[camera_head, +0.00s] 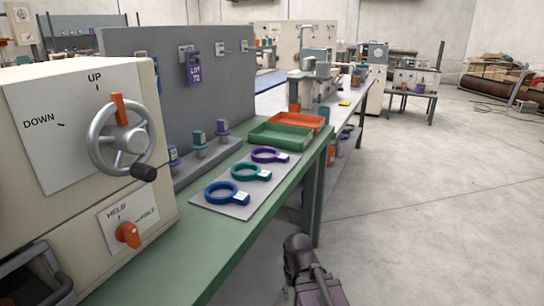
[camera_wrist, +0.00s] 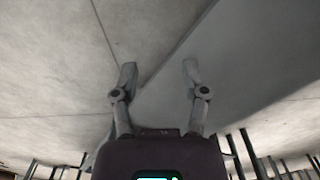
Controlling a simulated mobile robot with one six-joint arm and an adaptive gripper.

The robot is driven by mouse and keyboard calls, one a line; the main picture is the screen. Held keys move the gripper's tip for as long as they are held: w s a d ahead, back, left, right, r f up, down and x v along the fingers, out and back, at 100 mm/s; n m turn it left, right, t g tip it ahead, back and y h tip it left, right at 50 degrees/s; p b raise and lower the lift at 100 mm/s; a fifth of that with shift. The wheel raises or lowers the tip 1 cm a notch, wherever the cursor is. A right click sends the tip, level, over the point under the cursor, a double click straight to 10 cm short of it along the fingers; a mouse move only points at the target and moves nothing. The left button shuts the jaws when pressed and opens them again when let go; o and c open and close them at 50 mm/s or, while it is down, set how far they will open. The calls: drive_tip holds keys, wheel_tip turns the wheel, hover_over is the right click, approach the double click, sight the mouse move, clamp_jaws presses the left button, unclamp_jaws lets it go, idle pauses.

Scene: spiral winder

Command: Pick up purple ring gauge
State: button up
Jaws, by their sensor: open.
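The purple ring gauge (camera_head: 269,155) lies flat on a grey mat (camera_head: 225,207) on the green bench, the farthest of three ring gauges in a row. A teal ring gauge (camera_head: 250,172) lies in the middle and a blue ring gauge (camera_head: 226,193) nearest. In the wrist view my gripper (camera_wrist: 159,72) is open and empty, with its two fingers apart and only the floor and grey surfaces beyond them. No ring gauge shows in the wrist view. In the head view part of my arm shows at the bottom, right of the bench, away from the gauges.
Green tray (camera_head: 259,142) and orange tray (camera_head: 309,121) stand behind the gauges. Upright plug-like pieces (camera_head: 199,143) stand on a grey rail to the left. A cream machine (camera_head: 40,190) with a handwheel (camera_head: 121,138) fills the near left. The floor (camera_head: 440,210) at right is clear.

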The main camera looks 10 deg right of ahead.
drive_tip(key=o, duration=0.5)
drive_tip(key=shift+r, duration=0.15)
wheel_tip(320, 180, up, 46)
drive_tip(key=m+p, duration=0.7)
drive_tip(key=p, duration=3.9)
hover_over(281, 156)
drive_tip(key=shift+w, duration=0.1)
drive_tip(key=shift+f, duration=0.2)
wheel_tip(281, 156, down, 8)
drive_tip(key=b, duration=0.8)
drive_tip(key=shift+f, duration=0.2)
drive_tip(key=shift+f+b, duration=0.15)
drive_tip(key=shift+b, duration=0.25)
